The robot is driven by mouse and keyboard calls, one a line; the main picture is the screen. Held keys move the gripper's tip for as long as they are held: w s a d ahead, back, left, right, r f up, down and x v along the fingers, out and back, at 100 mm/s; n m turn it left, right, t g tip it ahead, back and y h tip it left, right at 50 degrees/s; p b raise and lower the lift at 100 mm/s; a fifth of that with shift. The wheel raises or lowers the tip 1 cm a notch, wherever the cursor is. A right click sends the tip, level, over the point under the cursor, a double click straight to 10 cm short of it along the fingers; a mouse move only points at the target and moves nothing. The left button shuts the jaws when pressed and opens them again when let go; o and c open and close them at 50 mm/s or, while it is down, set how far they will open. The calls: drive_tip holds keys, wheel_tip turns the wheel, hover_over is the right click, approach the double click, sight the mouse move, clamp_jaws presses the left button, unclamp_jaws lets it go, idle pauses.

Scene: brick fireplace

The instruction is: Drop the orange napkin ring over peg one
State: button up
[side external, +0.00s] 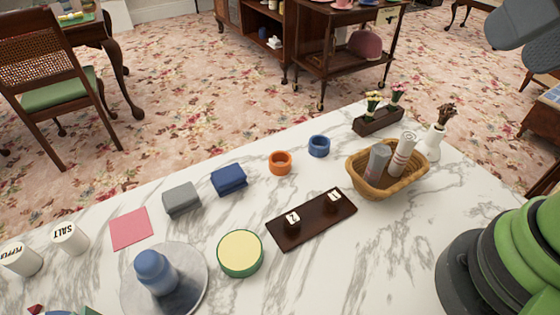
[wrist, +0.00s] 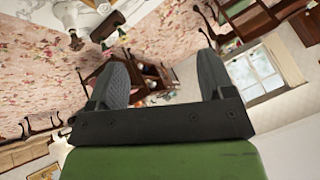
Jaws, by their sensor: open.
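The orange napkin ring (side external: 280,168) stands on the marble table in the side external view, left of a blue ring (side external: 319,147) and apart from it. A dark brown peg board (side external: 311,225) lies nearer the camera. It bears two short pegs with white number tops: a nearer left peg (side external: 292,219) and a farther right peg (side external: 334,196). The right number looks like a 1, but it is small. Nothing is around either peg. My gripper (wrist: 161,75) is open and empty in the wrist view, facing the room, with neither ring nor board in that view.
A wicker basket (side external: 360,178) with rolled items stands right of the board, with a flower planter (side external: 378,123) behind. Bare marble surrounds the orange ring.

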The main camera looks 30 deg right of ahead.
drive_tip(key=n+g+h, duration=0.2)
drive_tip(key=n+g, duration=0.5)
drive_tip(key=n, duration=0.4)
hover_over(276, 157)
drive_tip(key=s, duration=0.2)
wheel_tip(276, 157, down, 26)
drive_tip(key=shift+w+a+r, duration=0.15)
drive_tip(key=shift+r, duration=0.1)
drive_tip(key=shift+w+a+f, duration=0.1)
drive_tip(key=shift+w+f, duration=0.05)
drive_tip(key=shift+f, duration=1.25)
drive_tip(key=shift+w+a+f, duration=0.1)
drive_tip(key=shift+w+f, duration=0.05)
drive_tip(key=shift+f, duration=1.2)
